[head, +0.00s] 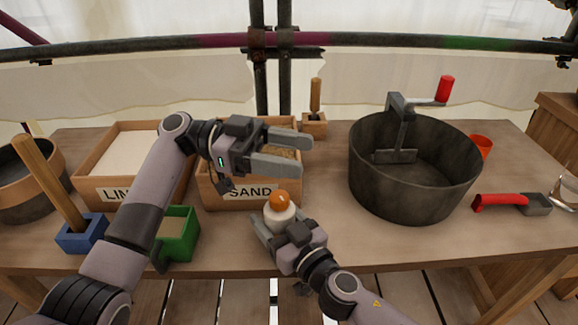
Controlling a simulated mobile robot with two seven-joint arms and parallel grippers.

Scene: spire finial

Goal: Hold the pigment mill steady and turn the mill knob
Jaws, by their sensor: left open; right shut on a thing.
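The pigment mill (284,220) is a small white body standing near the table's front edge, in front of the sand box. Its orange-brown mill knob (278,198) sits on top. My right gripper (276,222) comes from the front right and is shut on the mill's white body, with a finger showing on its left side. The lower part of the mill is partly hidden by this gripper. My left gripper (305,153) is open and empty, above and behind the mill, over the sand box, its fingers pointing right. It is apart from the knob.
The sand box (236,193) stands behind the mill and the lime box (88,190) farther left. A green box (184,236) and blue block (78,238) are at front left. A large dark mixing tub (412,190) and red-handled scoop (502,201) are right. Table between mill and tub is clear.

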